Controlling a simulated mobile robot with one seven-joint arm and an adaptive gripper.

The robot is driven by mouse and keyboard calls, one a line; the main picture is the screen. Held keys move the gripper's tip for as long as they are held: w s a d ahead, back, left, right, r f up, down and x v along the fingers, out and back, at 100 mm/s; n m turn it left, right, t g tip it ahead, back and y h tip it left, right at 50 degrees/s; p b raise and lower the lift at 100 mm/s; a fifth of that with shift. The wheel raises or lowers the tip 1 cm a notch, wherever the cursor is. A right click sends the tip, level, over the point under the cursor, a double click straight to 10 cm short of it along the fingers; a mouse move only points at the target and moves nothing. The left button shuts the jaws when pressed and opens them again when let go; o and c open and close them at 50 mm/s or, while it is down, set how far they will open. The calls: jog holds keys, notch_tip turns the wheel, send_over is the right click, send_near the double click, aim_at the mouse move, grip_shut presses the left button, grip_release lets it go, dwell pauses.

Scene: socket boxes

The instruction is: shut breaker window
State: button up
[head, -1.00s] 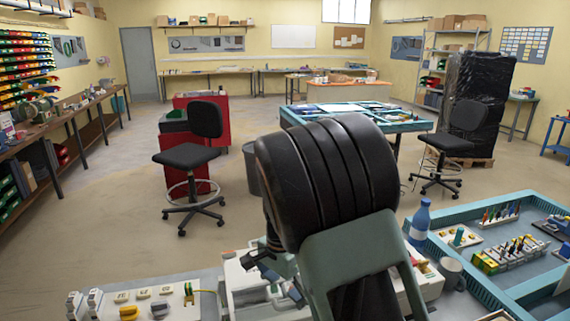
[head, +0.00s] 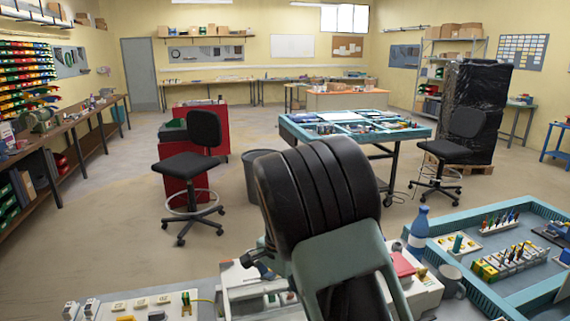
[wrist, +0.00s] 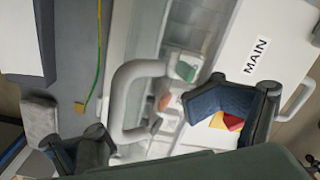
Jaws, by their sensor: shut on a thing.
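The breaker box shows in the wrist view as a white panel (wrist: 272,25) marked MAIN. Beside the panel is a pale, translucent window (wrist: 205,35), with green and orange parts near its lower end. How far the window is tilted I cannot tell. A thick grey U-shaped handle (wrist: 125,85) stands out in front of it. My gripper (wrist: 142,128) has its two dark fingers on either side of the handle's lower part and is shut on it; the exact contact is unclear. In the head view my arm covers much of the box (head: 240,277).
A green-yellow wire (wrist: 98,45) runs along the grey surface left of the box. In the head view, a blue bottle (head: 419,228), a grey mug (head: 451,280) and a blue-rimmed tray (head: 470,275) stand to the right. A socket board (head: 135,306) lies left.

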aim_at(277, 281)
jog(key=shift+s+a+f, duration=0.1)
jog(key=shift+s+f, duration=0.15)
jog(key=shift+f, duration=0.3)
jog(key=shift+s+a+f, duration=0.1)
jog(key=shift+s+f, duration=0.15)
jog(key=shift+f, duration=0.25)
jog(key=shift+c, duration=0.2)
jog(key=shift+w+r+p, duration=0.1)
jog(key=shift+r+p, duration=0.4)
jog(key=r+p, duration=0.4)
jog(key=r, duration=0.1)
jog(key=shift+w+a+r, duration=0.15)
jog(key=shift+w+r, duration=0.05)
jog(key=shift+r, duration=0.1)
grip_shut()
jog(key=shift+w+r, duration=0.15)
jog(key=shift+r, duration=0.05)
jog(key=shift+w+r+p, duration=0.1)
jog(key=shift+p, duration=0.25)
